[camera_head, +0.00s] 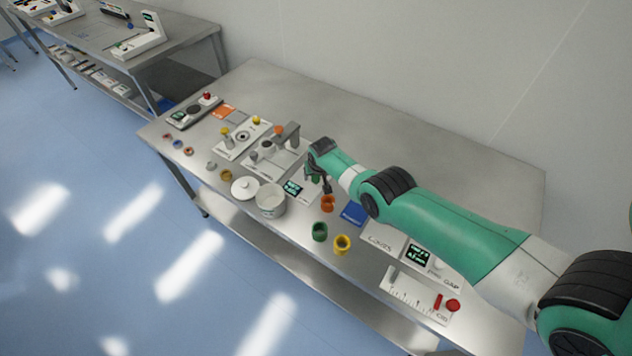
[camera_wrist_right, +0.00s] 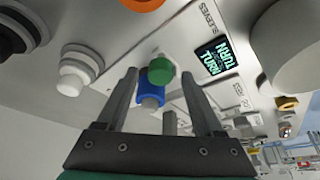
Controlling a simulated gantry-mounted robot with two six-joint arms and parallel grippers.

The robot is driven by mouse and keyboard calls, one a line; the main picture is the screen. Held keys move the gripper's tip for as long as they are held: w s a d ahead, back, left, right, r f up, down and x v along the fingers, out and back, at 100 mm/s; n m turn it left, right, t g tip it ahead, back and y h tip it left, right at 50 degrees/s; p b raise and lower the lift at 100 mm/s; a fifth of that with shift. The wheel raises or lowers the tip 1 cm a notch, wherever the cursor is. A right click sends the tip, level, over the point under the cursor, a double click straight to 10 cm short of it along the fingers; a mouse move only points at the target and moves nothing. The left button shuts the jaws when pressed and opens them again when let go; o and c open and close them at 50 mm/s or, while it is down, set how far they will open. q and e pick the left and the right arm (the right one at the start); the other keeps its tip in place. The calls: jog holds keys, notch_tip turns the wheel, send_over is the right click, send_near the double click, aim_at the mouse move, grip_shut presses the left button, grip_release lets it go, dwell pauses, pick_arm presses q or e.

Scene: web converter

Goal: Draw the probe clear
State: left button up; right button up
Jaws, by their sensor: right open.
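My right gripper (camera_head: 326,188) is over the middle of the steel bench, and its fingers are spread with a gap between them in the wrist view (camera_wrist_right: 160,78). A green round knob (camera_wrist_right: 162,70) shows between the fingertips. A blue collar (camera_wrist_right: 153,88) with a grey end sits right beside it, and neither looks clamped. I cannot tell which of these, if either, is the probe. A panel with a lit green-text screen (camera_wrist_right: 213,58) stands near the fingers; it also shows in the head view (camera_head: 293,188). My left gripper is not in view.
A white pot (camera_head: 271,205) and a white lid (camera_head: 245,188) stand left of my gripper. Orange (camera_head: 328,203), green (camera_head: 319,232) and yellow (camera_head: 342,244) sleeves lie near the front edge. A blue block (camera_head: 353,213) lies under my arm. The bench's back (camera_head: 390,130) is clear.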

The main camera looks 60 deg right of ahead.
grip_shut()
dwell(0.4)
dwell(1.1)
